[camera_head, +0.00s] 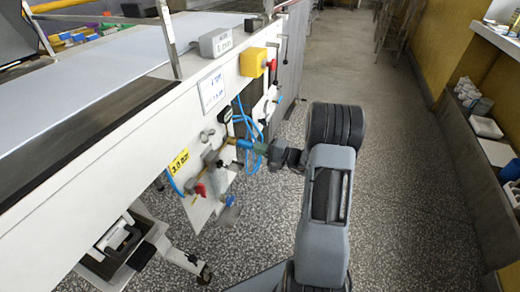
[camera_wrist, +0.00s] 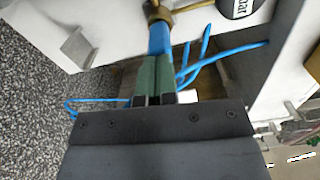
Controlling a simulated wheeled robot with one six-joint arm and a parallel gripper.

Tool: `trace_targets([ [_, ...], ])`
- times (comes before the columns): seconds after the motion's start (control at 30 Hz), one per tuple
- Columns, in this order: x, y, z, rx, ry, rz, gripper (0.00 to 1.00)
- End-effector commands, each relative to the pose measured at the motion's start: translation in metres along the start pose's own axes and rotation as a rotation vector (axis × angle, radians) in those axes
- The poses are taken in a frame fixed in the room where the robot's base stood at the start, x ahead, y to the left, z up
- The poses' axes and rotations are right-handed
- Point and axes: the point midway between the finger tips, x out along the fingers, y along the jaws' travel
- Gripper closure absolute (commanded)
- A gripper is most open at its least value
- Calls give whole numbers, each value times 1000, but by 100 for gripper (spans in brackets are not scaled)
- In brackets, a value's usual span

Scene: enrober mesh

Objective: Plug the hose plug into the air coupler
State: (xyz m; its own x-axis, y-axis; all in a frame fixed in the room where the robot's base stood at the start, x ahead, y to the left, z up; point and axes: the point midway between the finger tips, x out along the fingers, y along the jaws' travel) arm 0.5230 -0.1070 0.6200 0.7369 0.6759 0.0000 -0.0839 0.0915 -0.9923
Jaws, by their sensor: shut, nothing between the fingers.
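My gripper (camera_head: 262,149) is shut beside the machine's side panel. In the wrist view its green fingertips (camera_wrist: 156,68) are together, with nothing seen held between them. A blue cylindrical piece, seemingly the hose plug (camera_wrist: 160,38), lies right ahead of the tips and in line with a brass ring, seemingly the air coupler (camera_wrist: 157,14). In the head view the brass coupler (camera_head: 230,141) is at the panel. The tips look close to the blue piece; I cannot tell whether they touch. How deep the blue piece sits in the brass is hidden.
Thin blue hoses (camera_wrist: 205,58) loop beside my fingers. The white machine panel (camera_head: 205,195) has a yellow pressure label (camera_head: 179,161), a red-handled valve (camera_head: 200,190) and a yellow emergency-stop box (camera_head: 253,62) above. Speckled floor (camera_head: 410,215) is free on the right.

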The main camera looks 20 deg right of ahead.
Motion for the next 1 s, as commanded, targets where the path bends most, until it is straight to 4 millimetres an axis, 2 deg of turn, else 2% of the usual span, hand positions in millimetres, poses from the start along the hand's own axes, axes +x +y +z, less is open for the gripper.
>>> trace_targets([
  [0.63, 10, -1, 1, -2, -5, 0, 100],
  [0.77, 5, 0, 1, -2, -5, 0, 100],
  [1.0, -18, 0, -1, -1, 4, -1, 100],
])
